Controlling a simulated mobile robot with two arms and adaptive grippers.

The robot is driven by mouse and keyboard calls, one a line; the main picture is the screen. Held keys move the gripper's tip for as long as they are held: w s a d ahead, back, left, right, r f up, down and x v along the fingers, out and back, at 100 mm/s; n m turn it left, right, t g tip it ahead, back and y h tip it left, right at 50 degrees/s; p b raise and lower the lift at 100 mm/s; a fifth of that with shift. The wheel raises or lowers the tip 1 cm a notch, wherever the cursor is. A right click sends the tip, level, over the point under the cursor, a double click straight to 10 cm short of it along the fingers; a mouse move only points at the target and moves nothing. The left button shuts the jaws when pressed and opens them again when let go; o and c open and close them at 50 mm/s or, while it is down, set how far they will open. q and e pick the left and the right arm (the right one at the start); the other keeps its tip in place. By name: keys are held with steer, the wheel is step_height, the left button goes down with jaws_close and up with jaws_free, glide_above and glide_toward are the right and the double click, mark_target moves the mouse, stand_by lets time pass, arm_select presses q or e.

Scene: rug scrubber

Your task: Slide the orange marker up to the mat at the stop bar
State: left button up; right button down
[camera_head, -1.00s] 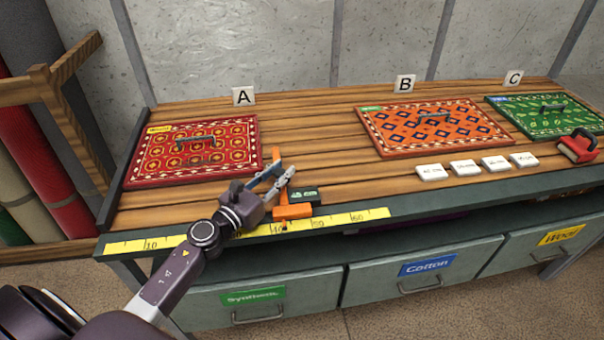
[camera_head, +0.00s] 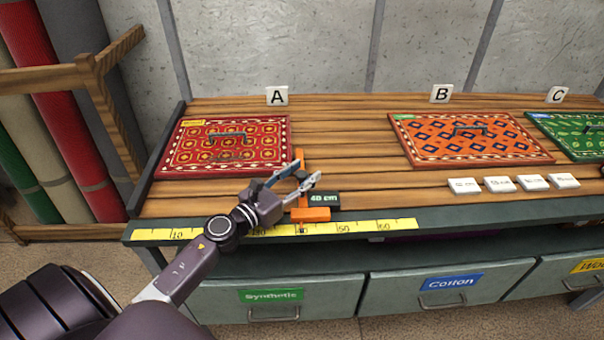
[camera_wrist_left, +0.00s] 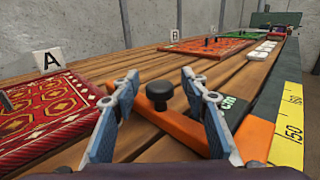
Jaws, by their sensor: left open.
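The orange marker (camera_head: 312,214) sits at the bench's front edge on the yellow ruler (camera_head: 370,226), near its 40 mark. Its thin orange arm reaches back over the planks, just right of the red patterned mat (camera_head: 205,165) by sign A, with a gap between. A dark bar (camera_head: 158,155) along the bench's left end, probably the stop bar, lies beside that mat. My left gripper (camera_head: 308,176) is open over the marker. In the left wrist view, the marker's black knob (camera_wrist_left: 160,92) appears between the two open fingers, apparently unheld. My right gripper is not in view.
A dark "cm" display (camera_head: 325,199) adjoins the marker. An orange mat (camera_head: 435,150) and a green mat (camera_head: 578,143) lie farther right. Planks between the red and orange mats are clear.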

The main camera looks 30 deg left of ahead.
arm_select(q)
steer(key=s, duration=0.4)
steer(key=s+a, duration=0.1)
steer(key=s, duration=0.3)
steer(key=s+a, duration=0.1)
steer(key=s, duration=0.2)
steer(key=shift+s+a, duration=0.15)
steer(key=shift+s, duration=0.25)
